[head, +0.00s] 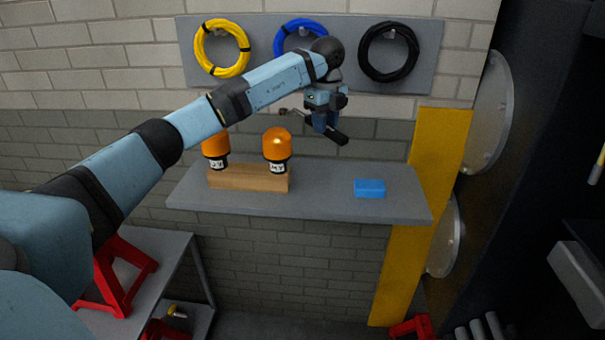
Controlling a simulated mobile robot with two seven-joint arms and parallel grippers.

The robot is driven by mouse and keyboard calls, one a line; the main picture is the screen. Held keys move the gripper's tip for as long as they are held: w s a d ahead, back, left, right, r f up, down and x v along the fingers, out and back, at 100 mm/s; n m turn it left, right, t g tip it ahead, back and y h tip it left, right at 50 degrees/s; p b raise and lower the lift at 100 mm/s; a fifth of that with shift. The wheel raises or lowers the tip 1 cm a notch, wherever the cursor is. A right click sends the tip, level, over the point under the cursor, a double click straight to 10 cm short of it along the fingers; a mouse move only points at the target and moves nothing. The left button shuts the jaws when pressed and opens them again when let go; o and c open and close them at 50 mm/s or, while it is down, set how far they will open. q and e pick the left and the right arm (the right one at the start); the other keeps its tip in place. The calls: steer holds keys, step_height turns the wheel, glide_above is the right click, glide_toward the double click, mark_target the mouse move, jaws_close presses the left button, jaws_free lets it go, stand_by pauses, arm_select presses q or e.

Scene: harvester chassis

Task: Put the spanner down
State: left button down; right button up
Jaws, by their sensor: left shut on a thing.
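My left gripper (322,118) is in the air in front of the wall, above the grey shelf (325,195). It is shut on the spanner (339,136). The spanner is dark and slants down to the right, with a small end out to the left of the gripper and a thick dark end out to the right. Its middle is hidden by the gripper. I see a gap in the picture between the spanner and the shelf top. My right gripper is not in view.
Two orange beacon lamps (277,147) stand in a wooden block (248,179) on the shelf's left. A blue block (369,188) lies on its right. The shelf between them is clear. Yellow, blue and black cable coils (389,52) hang on a grey panel behind. A yellow post (430,180) stands right.

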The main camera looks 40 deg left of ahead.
arm_select(q)
steer(key=p, duration=0.1)
glide_above(322, 192)
step_height(322, 192, down, 14)
steer(key=shift+w+f, duration=0.1)
steer(key=shift+f+p, duration=0.6)
steer(key=shift+f, duration=1.35)
steer(key=c, duration=1.1)
jaws_free()
steer(key=shift+o, duration=1.2)
steer(key=shift+f, duration=0.1)
